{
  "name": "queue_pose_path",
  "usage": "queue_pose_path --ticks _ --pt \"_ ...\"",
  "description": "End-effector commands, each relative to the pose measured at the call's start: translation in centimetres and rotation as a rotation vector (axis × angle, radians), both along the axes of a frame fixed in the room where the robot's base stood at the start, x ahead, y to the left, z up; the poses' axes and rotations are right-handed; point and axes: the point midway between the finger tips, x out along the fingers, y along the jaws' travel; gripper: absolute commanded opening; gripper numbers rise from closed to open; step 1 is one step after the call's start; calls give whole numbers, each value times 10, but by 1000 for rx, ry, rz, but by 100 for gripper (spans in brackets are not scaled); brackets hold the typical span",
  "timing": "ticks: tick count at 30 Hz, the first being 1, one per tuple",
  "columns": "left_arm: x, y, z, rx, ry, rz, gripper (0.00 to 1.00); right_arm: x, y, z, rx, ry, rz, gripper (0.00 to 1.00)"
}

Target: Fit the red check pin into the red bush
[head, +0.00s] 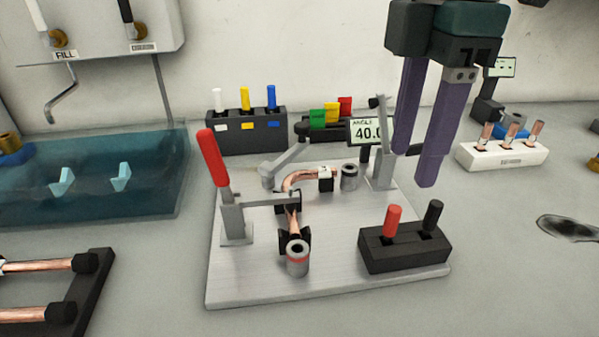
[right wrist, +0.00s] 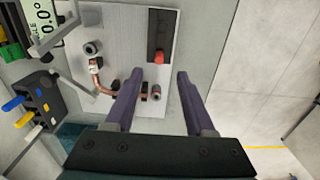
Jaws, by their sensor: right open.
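The red check pin (head: 393,220) stands upright in a black block (head: 376,254) at the front right of a grey plate. Its red top also shows in the right wrist view (right wrist: 159,56). The red bush (head: 298,260) is a short grey cylinder with a red ring at the plate's front, beside a bent copper tube (head: 294,222). My right gripper (head: 415,168) is open and empty, its two purple fingers pointing down above and behind the black block. Its fingers also show apart in the right wrist view (right wrist: 159,74). My left gripper is out of view.
A black pin (head: 432,216) stands beside the red one. A red-handled clamp (head: 213,160) rises at the plate's left. A second grey bush (head: 349,177) and an angle display (head: 370,131) stand behind. A water tank (head: 100,180) is left; a white tube rack (head: 503,155) is right.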

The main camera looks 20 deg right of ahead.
Motion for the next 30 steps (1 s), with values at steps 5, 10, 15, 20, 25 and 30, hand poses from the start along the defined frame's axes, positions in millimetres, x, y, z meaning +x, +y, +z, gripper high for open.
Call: queue_pose_path --ticks 5,10,15,20,25,30 --pt "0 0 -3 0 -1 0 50 -1 -1 -26 -2 6 0 55" --pt "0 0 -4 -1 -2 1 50 0 0 -43 -1 3 0 55" --pt "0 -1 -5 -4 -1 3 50 0 2 -66 -2 5 -1 55" --pt "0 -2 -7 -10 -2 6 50 1 3 -89 -1 2 0 55" --pt "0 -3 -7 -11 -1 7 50 1 2 -96 -2 -1 1 55" --pt "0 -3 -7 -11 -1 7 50 1 3 -96 -2 -1 2 51"
